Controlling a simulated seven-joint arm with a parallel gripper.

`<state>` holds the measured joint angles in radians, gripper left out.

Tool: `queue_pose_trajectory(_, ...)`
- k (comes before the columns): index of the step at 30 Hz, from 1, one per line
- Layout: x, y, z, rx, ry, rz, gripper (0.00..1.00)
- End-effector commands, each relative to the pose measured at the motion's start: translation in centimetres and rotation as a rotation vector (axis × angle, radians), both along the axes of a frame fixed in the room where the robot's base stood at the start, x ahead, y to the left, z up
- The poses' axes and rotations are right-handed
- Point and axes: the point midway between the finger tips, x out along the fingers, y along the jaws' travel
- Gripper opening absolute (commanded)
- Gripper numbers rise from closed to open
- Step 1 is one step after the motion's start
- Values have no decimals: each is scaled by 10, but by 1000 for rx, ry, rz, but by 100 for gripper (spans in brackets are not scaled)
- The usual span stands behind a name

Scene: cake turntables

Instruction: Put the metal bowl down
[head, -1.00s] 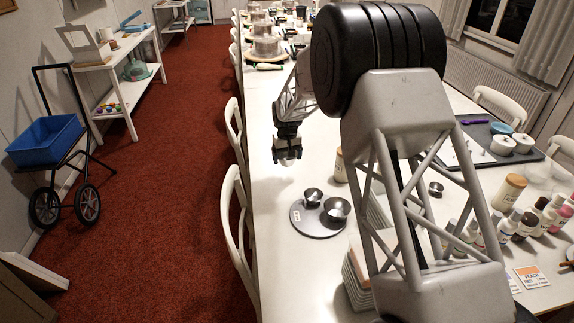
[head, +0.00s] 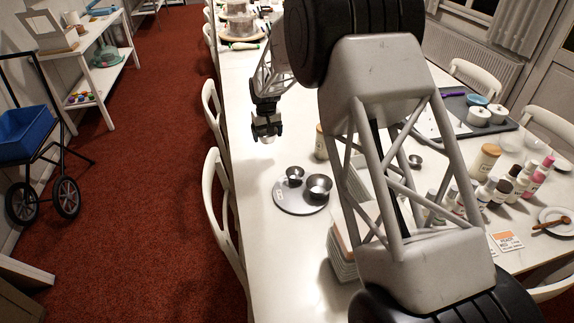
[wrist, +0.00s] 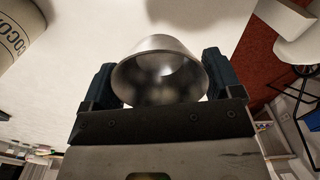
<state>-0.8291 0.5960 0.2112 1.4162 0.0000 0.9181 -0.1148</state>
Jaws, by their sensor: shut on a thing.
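A metal bowl (wrist: 160,75) sits between the two fingers of my gripper (wrist: 160,85) in the wrist view. The exact gap between bowl and table is hard to tell.
Two other metal bowls (head: 319,186) stand on the scale. A cocoa jar (wrist: 18,32) stands close by in the wrist view. White stacked dishes, several bottles (head: 500,190) and a dark tray (head: 450,110) lie to the right. Bare tabletop surrounds my gripper's left and near sides.

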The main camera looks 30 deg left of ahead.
Motion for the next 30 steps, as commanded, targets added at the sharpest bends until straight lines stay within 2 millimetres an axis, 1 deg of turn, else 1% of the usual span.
queue_pose_trajectory(5,-10,-14,4,1,-1,-71,61)
queue_pose_trajectory(11,-30,-42,8,1,-1,-219,61)
queue_pose_trajectory(24,-93,-126,15,0,0,-639,61)
queue_pose_trajectory(30,-121,-160,15,0,0,-808,61)
